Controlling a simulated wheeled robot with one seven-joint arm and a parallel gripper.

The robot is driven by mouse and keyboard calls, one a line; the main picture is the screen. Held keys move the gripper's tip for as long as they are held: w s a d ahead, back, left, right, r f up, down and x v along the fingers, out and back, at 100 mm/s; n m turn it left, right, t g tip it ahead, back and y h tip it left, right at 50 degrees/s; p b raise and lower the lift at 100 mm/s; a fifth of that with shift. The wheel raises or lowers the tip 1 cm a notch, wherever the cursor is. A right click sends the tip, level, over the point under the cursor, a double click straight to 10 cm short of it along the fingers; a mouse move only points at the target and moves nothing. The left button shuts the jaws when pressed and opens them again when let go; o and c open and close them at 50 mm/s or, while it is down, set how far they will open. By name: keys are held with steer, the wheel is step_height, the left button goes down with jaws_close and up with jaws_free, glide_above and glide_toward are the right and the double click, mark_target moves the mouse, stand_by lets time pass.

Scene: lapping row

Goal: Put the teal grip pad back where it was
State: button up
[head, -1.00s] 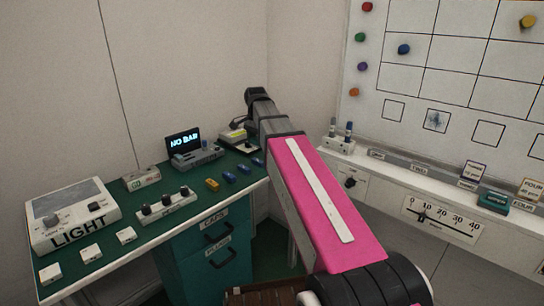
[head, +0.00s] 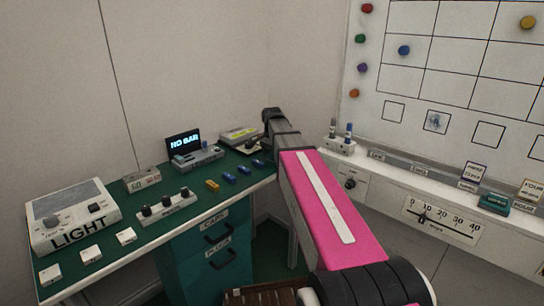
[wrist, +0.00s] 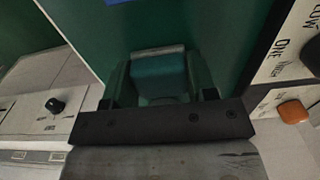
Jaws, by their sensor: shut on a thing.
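The teal grip pad (wrist: 160,75) shows in the wrist view between the two fingers of my gripper (wrist: 162,82). My gripper is shut on it, over a dark green surface. Whether the pad touches that surface I cannot tell. In the head view my pink arm reaches toward the back right end of the green bench top (head: 125,214), and its dark end hides the fingers and the pad. The place where the pad was is not clear in these views.
Around the pad in the wrist view are a light panel with a black knob (wrist: 55,106) and a labelled panel with an orange knob (wrist: 293,112). The bench carries a NO BAR display (head: 184,142), a LIGHT box (head: 75,215) and small blocks. A teal block (head: 494,203) sits on the board ledge.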

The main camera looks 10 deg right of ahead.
steer(key=o, duration=0.9)
step_height(320, 180, up, 12)
stand_by(0.4)
